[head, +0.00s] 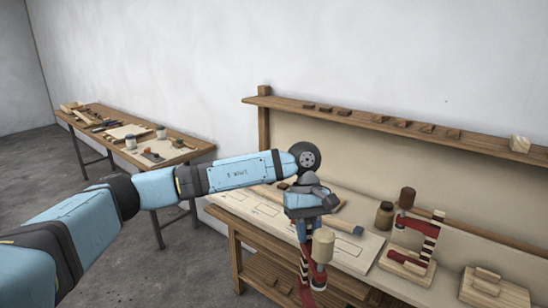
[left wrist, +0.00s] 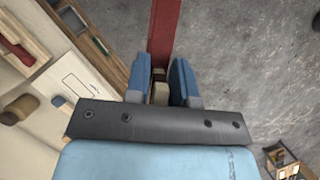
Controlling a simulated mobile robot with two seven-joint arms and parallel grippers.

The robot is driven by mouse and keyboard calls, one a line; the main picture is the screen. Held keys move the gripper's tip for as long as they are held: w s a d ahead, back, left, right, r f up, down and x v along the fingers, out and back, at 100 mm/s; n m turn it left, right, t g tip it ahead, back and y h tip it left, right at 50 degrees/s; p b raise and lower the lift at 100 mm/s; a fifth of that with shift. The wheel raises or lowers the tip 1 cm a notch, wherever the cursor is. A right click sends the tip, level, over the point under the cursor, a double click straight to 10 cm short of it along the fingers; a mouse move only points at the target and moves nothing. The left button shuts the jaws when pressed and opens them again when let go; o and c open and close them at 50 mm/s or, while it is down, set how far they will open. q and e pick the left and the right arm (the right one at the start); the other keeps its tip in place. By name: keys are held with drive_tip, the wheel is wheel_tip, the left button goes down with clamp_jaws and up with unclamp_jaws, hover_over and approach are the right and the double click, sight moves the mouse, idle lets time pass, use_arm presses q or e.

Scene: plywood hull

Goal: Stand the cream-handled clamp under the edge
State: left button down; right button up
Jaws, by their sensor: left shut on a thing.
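My left gripper (head: 308,230) is shut on a clamp and holds it at the bench's front side. The clamp has a cream handle (head: 322,247), a dark red frame and a bar striped in dark and light (head: 304,266). It hangs roughly upright, and its lower end reaches the bottom of the head view. In the left wrist view the fingers (left wrist: 160,88) close around a pale part, and the red arm (left wrist: 164,32) runs away beyond them. I cannot tell whether the clamp touches the bench edge (head: 262,236). My right gripper is out of view.
Another red clamp with a brown handle (head: 406,197) stands on a wooden board on the bench. A side table (head: 185,150) with tools stands back left.

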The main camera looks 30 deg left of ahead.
use_arm(q)
drive_tip(key=w+a+r+n+t+y+p, duration=0.1)
drive_tip(key=w+a+r+n+t+p, duration=0.2)
drive_tip(key=a+n, duration=0.45)
drive_tip(key=w+a+r+n+t+y+p, duration=0.1)
drive_tip(key=w+a+r+n+t+p, duration=0.25)
drive_tip(key=n, duration=0.65)
drive_tip(key=w+a+r+n+t+y+p, duration=0.1)
drive_tip(key=w+a+n+p, duration=0.2)
drive_tip(key=w+a+n, duration=0.5)
wheel_tip(320, 180, down, 20)
drive_tip(key=s+d+b, duration=0.1)
drive_tip(key=s+b, duration=0.1)
drive_tip(key=b, duration=0.9)
drive_tip(key=shift+b, duration=0.4)
drive_tip(key=shift+n, duration=0.25)
drive_tip(key=shift+w, duration=0.4)
drive_tip(key=shift+b, duration=0.3)
drive_tip(key=shift+w, duration=0.1)
